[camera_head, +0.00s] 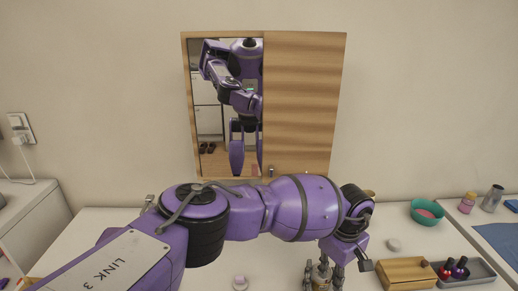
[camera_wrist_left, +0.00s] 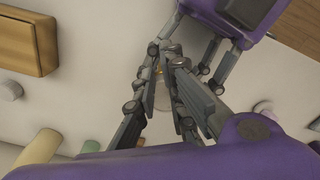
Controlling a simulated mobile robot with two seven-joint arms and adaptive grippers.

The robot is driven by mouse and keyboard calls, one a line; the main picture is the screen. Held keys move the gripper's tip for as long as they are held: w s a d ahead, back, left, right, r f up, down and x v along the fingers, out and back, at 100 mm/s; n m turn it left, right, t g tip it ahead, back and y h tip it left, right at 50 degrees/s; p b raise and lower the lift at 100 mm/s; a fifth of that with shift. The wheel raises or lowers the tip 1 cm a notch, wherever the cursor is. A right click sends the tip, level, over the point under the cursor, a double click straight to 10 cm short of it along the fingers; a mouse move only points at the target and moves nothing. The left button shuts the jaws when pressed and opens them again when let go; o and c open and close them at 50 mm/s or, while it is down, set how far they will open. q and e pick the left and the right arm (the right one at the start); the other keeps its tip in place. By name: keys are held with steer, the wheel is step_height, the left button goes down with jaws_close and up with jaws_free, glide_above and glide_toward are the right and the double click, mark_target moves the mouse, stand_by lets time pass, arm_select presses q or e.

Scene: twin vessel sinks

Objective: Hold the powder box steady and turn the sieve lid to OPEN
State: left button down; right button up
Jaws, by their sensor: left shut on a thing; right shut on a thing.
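The powder box (camera_head: 321,272) is a small pale brownish container at the bottom of the head view, mostly covered by fingers. In the left wrist view a pale part of it (camera_wrist_left: 162,97) shows between the fingers. My left arm reaches across from the left, and its gripper (camera_wrist_left: 160,105) points down and is shut at the sieve lid, which the fingers hide. My right gripper (camera_head: 316,266) comes in from the near side and is shut on the powder box; its fingers also show in the left wrist view (camera_wrist_left: 195,50). The lid's marks cannot be read.
A wooden box (camera_head: 404,272) and a grey tray (camera_head: 484,273) with small bottles stand to the right. Behind them are a teal bowl (camera_head: 416,217), a pink bottle (camera_head: 467,203) and a metal cylinder (camera_head: 492,198). A mirrored cabinet (camera_head: 305,105) hangs above. A small white object (camera_head: 240,283) lies left.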

arm_select(q)
steer(key=shift+d+f, duration=0.55)
steer(key=shift+f, duration=0.15)
steer(key=shift+w+d, duration=0.1)
steer(key=shift+w, duration=0.1)
steer(key=shift+s+d, duration=0.3)
step_height(320, 180, up, 7)
steer(key=shift+w+f, duration=0.2)
steer(key=shift+w, duration=0.2)
stand_by(0.3)
